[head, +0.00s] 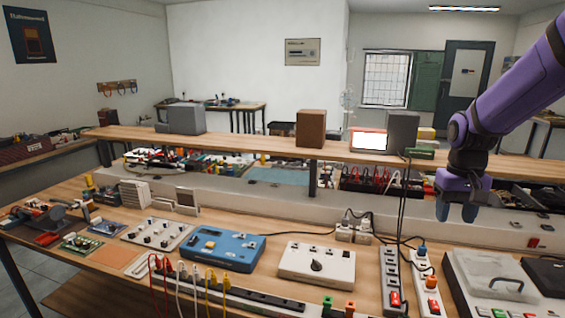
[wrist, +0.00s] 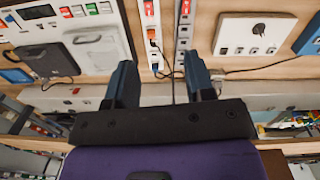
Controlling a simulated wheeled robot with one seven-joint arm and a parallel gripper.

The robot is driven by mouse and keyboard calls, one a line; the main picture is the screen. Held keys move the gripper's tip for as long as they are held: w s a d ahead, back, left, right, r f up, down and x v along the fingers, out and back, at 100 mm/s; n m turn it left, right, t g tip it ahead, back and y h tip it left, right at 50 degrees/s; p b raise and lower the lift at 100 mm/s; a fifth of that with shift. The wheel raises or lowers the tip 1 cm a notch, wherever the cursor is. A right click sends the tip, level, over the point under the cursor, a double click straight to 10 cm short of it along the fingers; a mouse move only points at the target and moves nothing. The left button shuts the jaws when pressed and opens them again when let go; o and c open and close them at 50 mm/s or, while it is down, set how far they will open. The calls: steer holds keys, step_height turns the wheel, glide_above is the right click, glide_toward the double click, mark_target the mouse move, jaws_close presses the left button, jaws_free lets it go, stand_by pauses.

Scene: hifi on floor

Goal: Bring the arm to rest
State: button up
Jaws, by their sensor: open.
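My purple arm comes in from the upper right of the head view. My gripper (head: 456,211) points down above the right part of the workbench, in front of the raised shelf. In the wrist view my gripper (wrist: 160,80) shows two dark fingers set well apart, with nothing between them. Past the fingertips lie a white power strip (wrist: 151,25) and a grey one beside it. The workbench (head: 225,222) has a light wood top. The fingers appear clear of the bench items, though their exact height is hard to tell.
A white box with a black knob (head: 316,266), a blue device (head: 208,249) and a grey case (head: 493,283) stand on the bench. Power strips (head: 393,283) with cables lie below the gripper. The raised shelf (head: 254,145) holds a brown box (head: 311,128) and grey boxes.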

steer(key=s+a+r+t, duration=0.2)
steer(key=s+r, duration=0.1)
steer(key=s, duration=0.4)
steer(key=s+a+r+n+t, duration=0.1)
steer(key=s+a+r, duration=0.1)
steer(key=s+r, duration=0.2)
steer(key=s+a+r+t, duration=0.2)
steer(key=s+a+r, duration=0.1)
steer(key=s, duration=0.8)
steer(key=shift+r+n+t, duration=0.3)
steer(key=shift+r+n, duration=0.1)
steer(key=shift+r, duration=0.25)
